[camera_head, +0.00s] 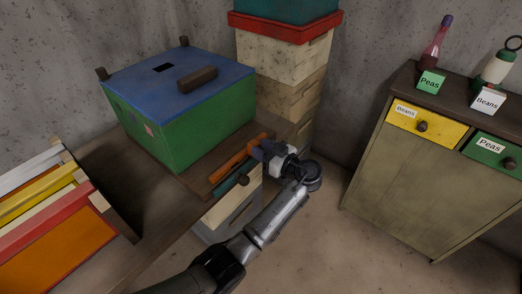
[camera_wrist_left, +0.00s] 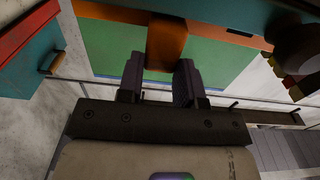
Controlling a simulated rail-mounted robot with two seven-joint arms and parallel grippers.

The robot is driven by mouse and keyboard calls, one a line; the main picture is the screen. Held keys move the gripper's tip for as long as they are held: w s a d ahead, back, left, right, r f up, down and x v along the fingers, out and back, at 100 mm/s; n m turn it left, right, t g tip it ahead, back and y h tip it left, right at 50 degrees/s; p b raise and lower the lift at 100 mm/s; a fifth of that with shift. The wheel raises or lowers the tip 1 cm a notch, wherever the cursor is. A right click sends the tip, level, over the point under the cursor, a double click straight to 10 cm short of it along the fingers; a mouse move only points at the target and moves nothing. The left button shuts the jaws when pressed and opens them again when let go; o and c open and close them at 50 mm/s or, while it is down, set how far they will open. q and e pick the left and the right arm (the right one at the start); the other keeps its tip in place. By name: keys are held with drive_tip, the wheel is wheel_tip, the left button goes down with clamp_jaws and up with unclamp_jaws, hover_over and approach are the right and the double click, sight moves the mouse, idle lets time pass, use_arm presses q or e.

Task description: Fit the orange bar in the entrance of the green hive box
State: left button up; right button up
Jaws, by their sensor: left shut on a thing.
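The green hive box (camera_head: 190,135) with a blue lid (camera_head: 140,80) stands on the wooden bench in the head view; its green wall also shows in the wrist view (camera_wrist_left: 108,55). The orange bar (camera_head: 236,158) lies in front of the box's lower front edge, along a dark board, apparently outside the box. My left gripper (camera_head: 264,151) is shut on the bar's right end. In the wrist view the bar (camera_wrist_left: 166,45) sits between the fingers (camera_wrist_left: 160,80). The entrance cannot be made out. My right gripper is in neither view.
A teal bar (camera_head: 228,181) lies beside the orange bar, nearer the bench edge. A stack of pale hive boxes (camera_head: 280,60) stands behind. Coloured frames (camera_head: 50,210) lie at the left. A cabinet (camera_head: 430,170) with labelled drawers stands at the right, with open floor between.

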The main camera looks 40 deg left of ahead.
sight(250, 142)
use_arm(q)
drive_tip(key=shift+d, duration=0.1)
idle(0.3)
drive_tip(key=shift+w+a+b, duration=0.15)
drive_tip(key=shift+a+b, duration=0.85)
drive_tip(key=shift+a, duration=1.75)
drive_tip(key=shift+a, duration=0.15)
drive_tip(key=shift+a+b, duration=0.45)
drive_tip(key=shift+a, duration=0.15)
drive_tip(key=shift+w+a, duration=0.1)
drive_tip(key=shift+a, duration=0.4)
drive_tip(key=shift+a+b, duration=0.2)
drive_tip(key=shift+b, duration=0.15)
